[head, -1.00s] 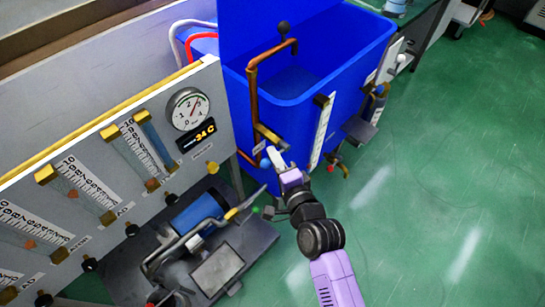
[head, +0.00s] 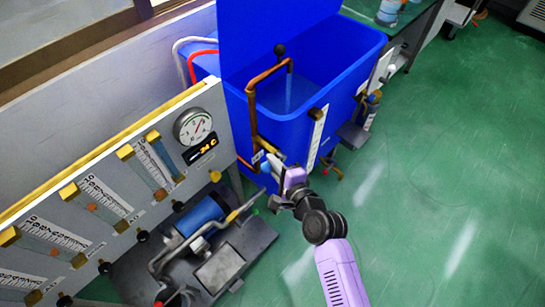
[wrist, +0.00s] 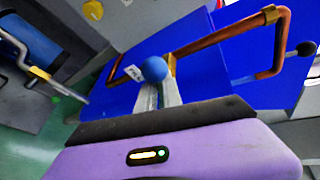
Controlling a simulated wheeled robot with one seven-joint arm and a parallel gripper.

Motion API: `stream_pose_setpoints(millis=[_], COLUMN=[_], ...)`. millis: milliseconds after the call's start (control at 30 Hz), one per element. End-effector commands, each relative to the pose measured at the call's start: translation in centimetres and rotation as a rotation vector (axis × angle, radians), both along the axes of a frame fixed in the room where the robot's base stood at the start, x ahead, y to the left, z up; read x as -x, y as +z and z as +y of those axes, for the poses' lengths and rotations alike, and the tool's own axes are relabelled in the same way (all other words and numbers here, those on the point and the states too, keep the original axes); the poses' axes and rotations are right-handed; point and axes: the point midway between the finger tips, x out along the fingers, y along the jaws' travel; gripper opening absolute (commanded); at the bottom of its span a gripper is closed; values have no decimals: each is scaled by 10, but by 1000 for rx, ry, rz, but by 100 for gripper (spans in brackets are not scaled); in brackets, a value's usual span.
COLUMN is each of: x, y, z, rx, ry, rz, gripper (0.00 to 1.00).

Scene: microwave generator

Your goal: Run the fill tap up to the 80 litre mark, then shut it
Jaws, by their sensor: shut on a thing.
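The blue tank (head: 340,75) stands open-topped at the centre of the head view. A copper fill pipe (head: 254,105) rises at its left corner and bends over the rim. A pale stream of water (head: 288,93) falls from its spout into the tank. The fill tap has a handle with a blue ball (wrist: 155,69). My gripper (wrist: 158,97) is shut on this handle, its two fingers beside the ball; it also shows in the head view (head: 274,162). A white level scale (head: 317,140) is on the tank's front; its figures and the water level are too small to read.
Green floor (head: 430,190) is clear at the right.

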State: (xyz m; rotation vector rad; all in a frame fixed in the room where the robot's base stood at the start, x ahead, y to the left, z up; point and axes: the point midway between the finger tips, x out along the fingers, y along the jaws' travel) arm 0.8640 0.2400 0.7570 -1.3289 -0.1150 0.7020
Motion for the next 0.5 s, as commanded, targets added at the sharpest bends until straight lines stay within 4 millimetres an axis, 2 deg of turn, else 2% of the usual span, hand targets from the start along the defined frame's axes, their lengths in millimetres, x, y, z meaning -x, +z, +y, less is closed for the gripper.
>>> stream_pose_setpoints(millis=[33,500], x=[6,-2], y=[9,20], z=[11,6], rx=[-28,-217], ry=[23,24], rz=[41,275], gripper=[0,0])
